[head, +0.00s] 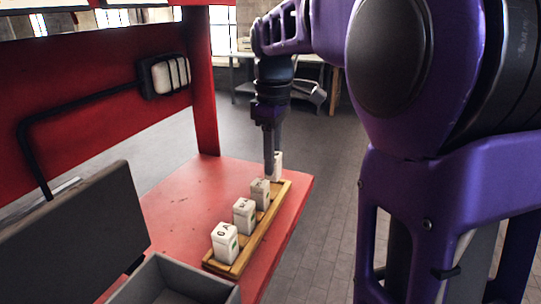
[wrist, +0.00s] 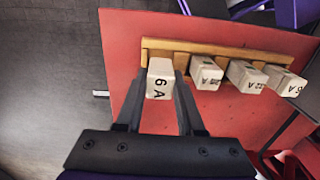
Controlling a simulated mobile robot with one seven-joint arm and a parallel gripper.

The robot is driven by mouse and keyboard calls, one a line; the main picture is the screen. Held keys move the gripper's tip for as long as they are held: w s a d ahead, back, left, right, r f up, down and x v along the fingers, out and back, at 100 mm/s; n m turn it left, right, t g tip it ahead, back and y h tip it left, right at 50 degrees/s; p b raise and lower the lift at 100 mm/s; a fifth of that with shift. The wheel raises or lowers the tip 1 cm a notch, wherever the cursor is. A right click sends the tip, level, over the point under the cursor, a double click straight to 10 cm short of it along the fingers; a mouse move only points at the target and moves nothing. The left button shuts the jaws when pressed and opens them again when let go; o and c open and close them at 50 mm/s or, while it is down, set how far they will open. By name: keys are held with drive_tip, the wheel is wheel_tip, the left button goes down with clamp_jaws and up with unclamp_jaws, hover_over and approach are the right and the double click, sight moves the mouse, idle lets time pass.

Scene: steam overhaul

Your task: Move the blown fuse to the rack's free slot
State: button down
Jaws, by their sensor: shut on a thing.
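A white block fuse marked "6 A" (wrist: 159,82) is between the two fingers of my gripper (wrist: 160,96), which is shut on it. In the head view my gripper (head: 269,168) points down at the far end of the wooden rack (head: 252,236), and the held fuse (head: 278,162) shows partly behind the finger. I cannot tell whether its base is seated in the rack's end slot or just above it. Its indicator window is hidden. Three other white fuses stand upright in the rack: near (head: 224,243), middle (head: 244,216) and far (head: 260,192). The nearer two show green marks.
The rack lies along the right edge of a red bench (head: 184,195). A grey open box (head: 172,285) with a raised dark lid (head: 80,235) is at the near left. Floor is clear beyond the bench.

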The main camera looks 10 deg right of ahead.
drive_tip(key=shift+f+b, duration=0.8)
drive_tip(key=shift+f, duration=0.5)
drive_tip(key=shift+c, duration=2.2)
unclamp_jaws()
